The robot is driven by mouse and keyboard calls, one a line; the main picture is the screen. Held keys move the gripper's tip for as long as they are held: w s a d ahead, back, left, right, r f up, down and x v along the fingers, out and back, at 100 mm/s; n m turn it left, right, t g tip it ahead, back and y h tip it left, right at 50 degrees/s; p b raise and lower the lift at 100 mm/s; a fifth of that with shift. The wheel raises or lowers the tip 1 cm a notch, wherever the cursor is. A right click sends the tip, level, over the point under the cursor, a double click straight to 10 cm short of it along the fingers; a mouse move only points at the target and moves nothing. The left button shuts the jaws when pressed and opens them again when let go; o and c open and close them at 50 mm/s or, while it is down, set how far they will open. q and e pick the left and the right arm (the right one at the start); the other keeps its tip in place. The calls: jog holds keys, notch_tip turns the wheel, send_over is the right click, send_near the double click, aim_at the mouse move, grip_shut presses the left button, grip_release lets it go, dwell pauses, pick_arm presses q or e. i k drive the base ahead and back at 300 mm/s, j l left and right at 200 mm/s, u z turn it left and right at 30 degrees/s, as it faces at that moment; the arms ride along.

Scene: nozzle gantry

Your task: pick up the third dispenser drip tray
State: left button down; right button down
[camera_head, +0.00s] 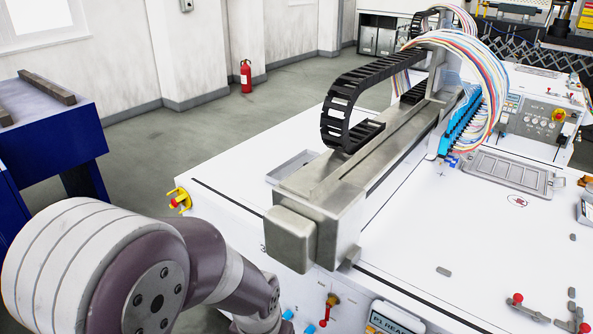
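A shallow grey metal tray (291,166) lies on the white machine top, left of the gantry beam, which covers part of it. I cannot tell which of these, if either, is the third dispenser's drip tray. My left arm comes in at the lower left, in front of the machine, and runs off the bottom edge. Neither of my grippers is visible, and neither tray is touched.
The metal gantry beam (372,167) with its black cable chain (352,95) crosses the white machine top (440,235). Small levers and a display (391,320) are at the front. A blue bench (50,140) stands left; a red extinguisher (246,77) stands by the wall.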

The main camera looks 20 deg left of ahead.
aim_at(280, 172)
jog(key=i+j+z, duration=0.15)
jog(key=j+z, duration=0.2)
jog(key=j, duration=0.5)
jog(key=i+j+z, duration=0.1)
jog(key=j+z, duration=0.25)
jog(key=j, duration=0.45)
jog(key=j+z, duration=0.35)
jog(key=j, duration=0.5)
jog(key=i+j+z, duration=0.15)
jog(key=j+z, duration=0.15)
jog(key=j, duration=0.25)
jog(key=j+z, duration=0.3)
jog(key=j, duration=0.3)
jog(key=i, duration=0.05)
